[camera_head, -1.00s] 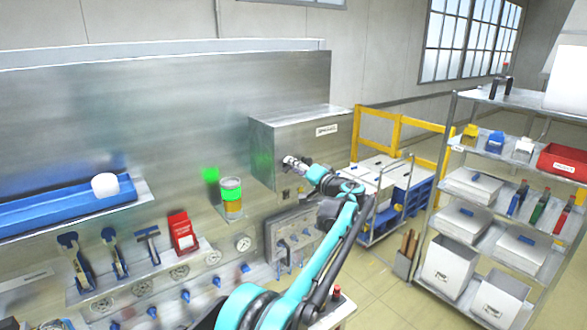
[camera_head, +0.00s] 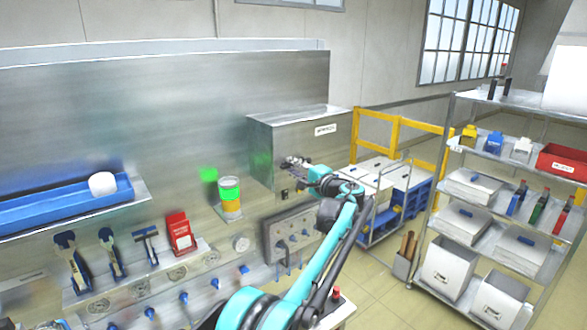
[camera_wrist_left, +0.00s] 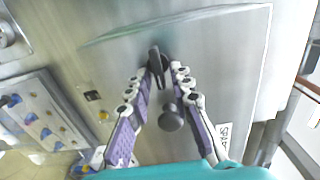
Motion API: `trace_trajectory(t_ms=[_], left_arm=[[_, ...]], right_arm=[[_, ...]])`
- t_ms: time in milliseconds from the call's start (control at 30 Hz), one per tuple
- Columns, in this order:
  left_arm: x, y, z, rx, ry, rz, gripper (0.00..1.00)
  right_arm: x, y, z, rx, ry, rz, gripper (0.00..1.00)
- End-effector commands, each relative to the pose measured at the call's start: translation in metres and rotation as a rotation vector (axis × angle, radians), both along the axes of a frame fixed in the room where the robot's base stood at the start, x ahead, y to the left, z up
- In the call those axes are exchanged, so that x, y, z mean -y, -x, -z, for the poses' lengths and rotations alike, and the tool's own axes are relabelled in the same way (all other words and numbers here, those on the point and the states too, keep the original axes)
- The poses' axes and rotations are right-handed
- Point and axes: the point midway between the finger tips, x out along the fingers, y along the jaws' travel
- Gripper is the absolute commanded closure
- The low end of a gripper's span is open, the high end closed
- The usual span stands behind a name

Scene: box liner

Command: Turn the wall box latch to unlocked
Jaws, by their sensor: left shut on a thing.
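The wall box (camera_head: 290,140) is a grey metal box on the steel back panel in the head view, with a white label. Its front also fills much of the left wrist view (camera_wrist_left: 225,60). The dark wall box latch (camera_wrist_left: 156,60) sits on that front. My left gripper (camera_wrist_left: 165,72) has its fingertips on either side of the latch and is shut on it. A dark round knob (camera_wrist_left: 170,119) shows between the fingers, nearer the camera. In the head view my left gripper (camera_head: 291,162) is at the box front and hides the latch. My right gripper is not in view.
A green and orange beacon (camera_head: 230,195) stands left of the box. A grey panel with valves (camera_head: 290,238) is below it. A blue tray (camera_head: 70,208) is at far left. A cart (camera_head: 395,195) and a loaded shelf rack (camera_head: 505,200) stand to the right.

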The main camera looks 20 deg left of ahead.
Motion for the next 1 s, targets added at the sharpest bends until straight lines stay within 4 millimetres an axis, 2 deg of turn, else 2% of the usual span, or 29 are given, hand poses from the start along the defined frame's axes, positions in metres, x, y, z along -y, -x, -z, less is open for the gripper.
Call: trace_trajectory(t_ms=[467,500,833,1000], left_arm=[[0.000,0.000,0.001,-0.008,-0.005,-0.001,1.00],[0.000,0.000,0.001,-0.008,-0.005,-0.001,0.71],[0.002,0.001,0.000,-0.008,-0.006,0.000,0.71],[0.019,0.014,0.000,-0.008,-0.006,0.003,0.71]], right_arm=[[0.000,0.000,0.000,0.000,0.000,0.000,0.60],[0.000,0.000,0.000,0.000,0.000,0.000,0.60],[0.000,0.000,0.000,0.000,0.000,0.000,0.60],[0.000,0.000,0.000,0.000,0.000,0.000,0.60]])
